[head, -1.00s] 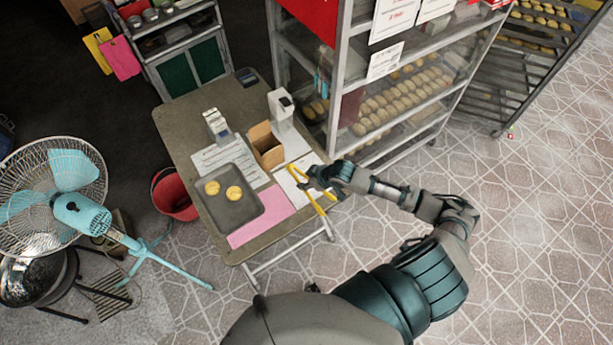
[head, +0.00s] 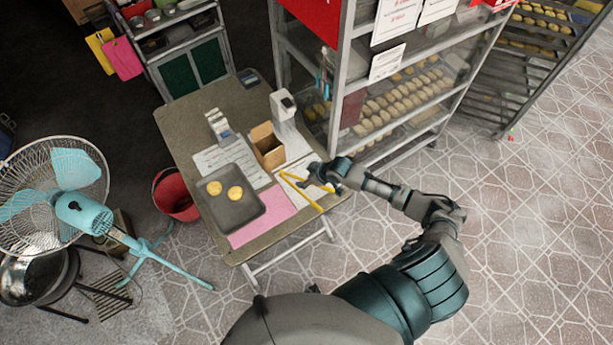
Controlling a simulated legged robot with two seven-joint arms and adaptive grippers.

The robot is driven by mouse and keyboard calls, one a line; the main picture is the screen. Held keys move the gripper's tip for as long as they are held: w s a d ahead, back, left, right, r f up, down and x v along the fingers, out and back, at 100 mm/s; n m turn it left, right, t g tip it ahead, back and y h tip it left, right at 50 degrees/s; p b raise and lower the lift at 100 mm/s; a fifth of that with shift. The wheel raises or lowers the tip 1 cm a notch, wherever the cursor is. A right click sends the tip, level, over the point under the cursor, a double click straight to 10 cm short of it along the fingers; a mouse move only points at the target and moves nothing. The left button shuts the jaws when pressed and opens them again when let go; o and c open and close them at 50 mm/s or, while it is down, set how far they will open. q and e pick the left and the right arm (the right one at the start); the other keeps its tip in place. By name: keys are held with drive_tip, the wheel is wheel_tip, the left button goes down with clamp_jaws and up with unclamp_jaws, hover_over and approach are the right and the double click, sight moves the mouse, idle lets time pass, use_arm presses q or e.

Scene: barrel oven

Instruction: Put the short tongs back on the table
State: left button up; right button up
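The short tongs (head: 289,181) are yellow and V-shaped, at the right edge of the folding table (head: 180,121), over white paper. Their joined end points left toward the cardboard box, and their legs spread to the lower right. My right gripper (head: 303,179) is dark and is right over the tongs, its fingers overlapping them in the picture. The fingers are too small to tell whether they grip the tongs. I also cannot tell whether the tongs rest fully on the table. My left gripper is not in view.
A grey tray (head: 246,217) with two round pastries, a pink sheet (head: 262,227), an open cardboard box (head: 267,146) and a white device (head: 282,104) take up the table. A glass-sided rack (head: 338,100) stands close behind. A fan (head: 85,213) and red bucket (head: 176,196) are at left.

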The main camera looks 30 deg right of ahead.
drive_tip(key=shift+a, duration=0.15)
drive_tip(key=v, duration=1.2)
drive_tip(key=shift+p, duration=0.35)
